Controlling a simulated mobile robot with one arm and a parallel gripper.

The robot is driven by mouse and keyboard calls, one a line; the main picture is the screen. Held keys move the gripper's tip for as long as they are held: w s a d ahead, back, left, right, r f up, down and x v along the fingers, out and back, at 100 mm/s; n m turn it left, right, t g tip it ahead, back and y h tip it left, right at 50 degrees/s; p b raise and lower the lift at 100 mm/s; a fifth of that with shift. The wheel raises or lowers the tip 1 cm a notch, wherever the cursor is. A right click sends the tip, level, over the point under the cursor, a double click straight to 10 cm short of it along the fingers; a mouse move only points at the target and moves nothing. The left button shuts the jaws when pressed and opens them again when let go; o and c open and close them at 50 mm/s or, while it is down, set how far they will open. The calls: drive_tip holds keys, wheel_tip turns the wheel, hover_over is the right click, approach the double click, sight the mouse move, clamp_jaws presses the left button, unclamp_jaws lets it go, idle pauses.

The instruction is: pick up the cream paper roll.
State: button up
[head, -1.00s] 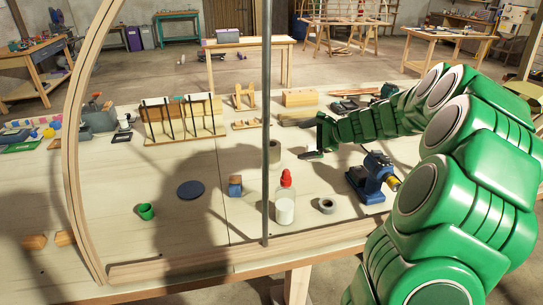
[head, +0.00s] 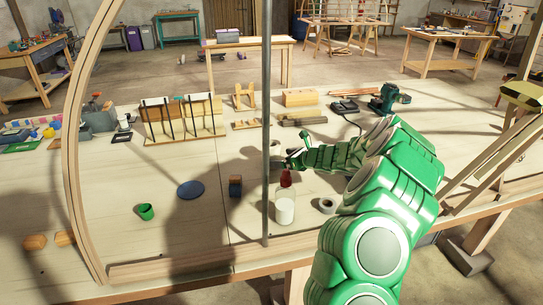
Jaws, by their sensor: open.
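The cream paper roll (head: 275,147) stands upright on the workbench, just right of the grey upright pole, which lies close beside it in the picture. My gripper (head: 286,162) is at the end of my green arm, close to the roll's lower right side. Its jaws are open and small in the picture. I cannot tell whether they touch the roll or reach around it. The roll's lower part is partly hidden by the gripper.
The grey pole (head: 266,110) and a bent lath (head: 72,150) stand at the front.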

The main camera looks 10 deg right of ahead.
sight(272, 157)
drive_tip(key=shift+x, duration=3.25)
drive_tip(key=shift+a, duration=0.1)
drive_tip(key=shift+c, duration=0.2)
drive_tip(key=shift+s+r, duration=0.1)
drive_tip(key=c, duration=0.9)
